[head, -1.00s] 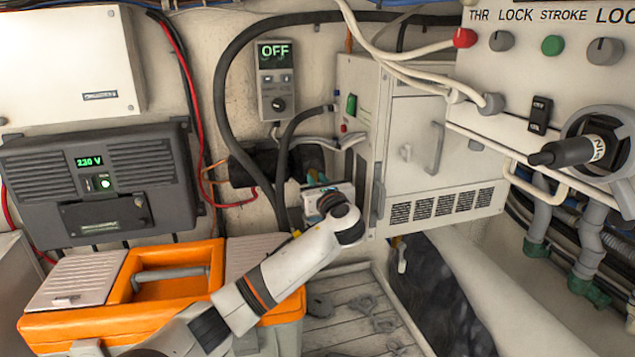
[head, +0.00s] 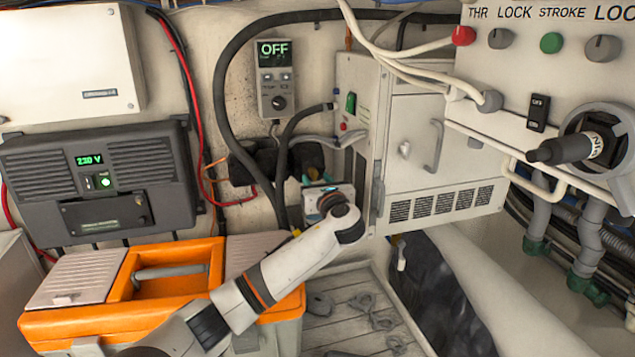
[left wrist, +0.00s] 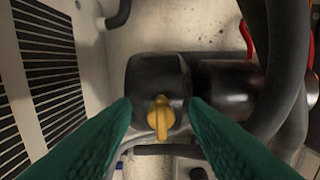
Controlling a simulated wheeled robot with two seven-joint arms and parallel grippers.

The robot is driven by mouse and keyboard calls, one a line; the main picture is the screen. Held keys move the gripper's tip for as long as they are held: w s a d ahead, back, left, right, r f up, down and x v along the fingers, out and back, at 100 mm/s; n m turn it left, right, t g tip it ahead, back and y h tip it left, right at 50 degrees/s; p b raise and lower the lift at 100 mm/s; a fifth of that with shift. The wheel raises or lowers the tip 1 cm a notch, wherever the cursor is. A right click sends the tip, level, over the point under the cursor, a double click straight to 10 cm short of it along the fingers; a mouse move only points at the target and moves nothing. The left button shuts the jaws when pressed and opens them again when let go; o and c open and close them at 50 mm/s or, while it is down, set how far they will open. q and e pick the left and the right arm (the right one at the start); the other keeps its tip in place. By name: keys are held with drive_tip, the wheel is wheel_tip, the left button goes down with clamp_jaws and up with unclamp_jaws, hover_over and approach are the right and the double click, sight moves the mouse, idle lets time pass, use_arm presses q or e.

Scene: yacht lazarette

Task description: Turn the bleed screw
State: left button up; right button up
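The bleed screw (left wrist: 161,117), a yellow wing-shaped knob, shows in the left wrist view on the near face of a black housing (left wrist: 158,76). My left gripper (left wrist: 160,106) has its two green fingers apart, one on each side of the screw. Gaps show between the screw and both fingers, and nothing is held. In the head view my left gripper (head: 327,194) is at the back wall, left of the white cabinet, mostly hidden by my wrist. I cannot make out the screw there. My right gripper is not in view.
Dark hoses (left wrist: 280,95) run close to the housing on the right in the left wrist view. The white cabinet (head: 440,150) stands right of my left gripper. An orange toolbox (head: 115,318) lies below my left arm. A control panel (head: 560,85) is at the upper right.

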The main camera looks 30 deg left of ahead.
use_arm(q)
drive_tip(key=shift+d, duration=0.1)
drive_tip(key=b+v, duration=0.5)
drive_tip(key=v, duration=0.7)
